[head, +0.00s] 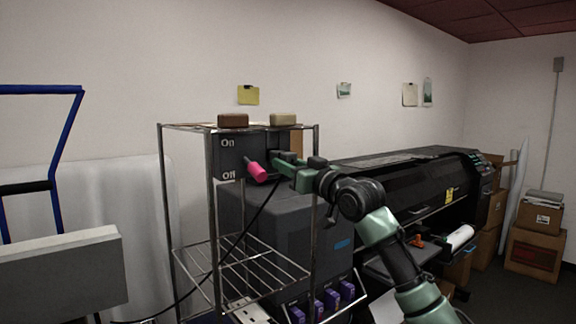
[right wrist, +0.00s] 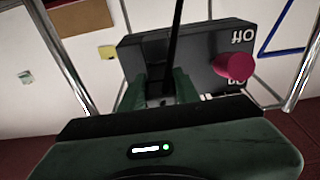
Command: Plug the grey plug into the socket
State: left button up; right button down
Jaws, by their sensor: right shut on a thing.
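My right gripper (head: 280,159) reaches in from the right to the front of the dark grey switch box (head: 230,157) on the wire rack. In the right wrist view its green fingers (right wrist: 160,95) are shut on the grey plug (right wrist: 159,88), which is dark and mostly hidden between them. A black cable (head: 259,209) runs from the gripper down to the lower left. A pink lever (head: 256,171) sticks out of the box between the "On" and "Off" labels, just left of the gripper. I cannot make out the socket. My left gripper is not in view.
The metal rack (head: 213,215) has upright posts close to my right gripper. Two small blocks, one brown (head: 233,120) and one tan (head: 283,119), lie on top. A large black printer (head: 420,190) stands right; cardboard boxes (head: 533,250) stand beyond it.

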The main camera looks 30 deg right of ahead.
jog(key=shift+w+r+p, duration=0.1)
jog(key=shift+w+p, duration=0.5)
jog(key=shift+w, duration=0.45)
jog(key=shift+w+a, duration=0.1)
jog(key=shift+w, duration=0.5)
jog(key=c, duration=0.9)
grip_release()
jog(key=shift+c, duration=0.2)
jog(key=shift+s+f+b, duration=0.35)
jog(key=shift+b, duration=0.15)
jog(key=s+b, duration=0.4)
jog(key=s, duration=0.3)
jog(key=shift+d+f, duration=0.3)
jog(key=shift+w, duration=0.1)
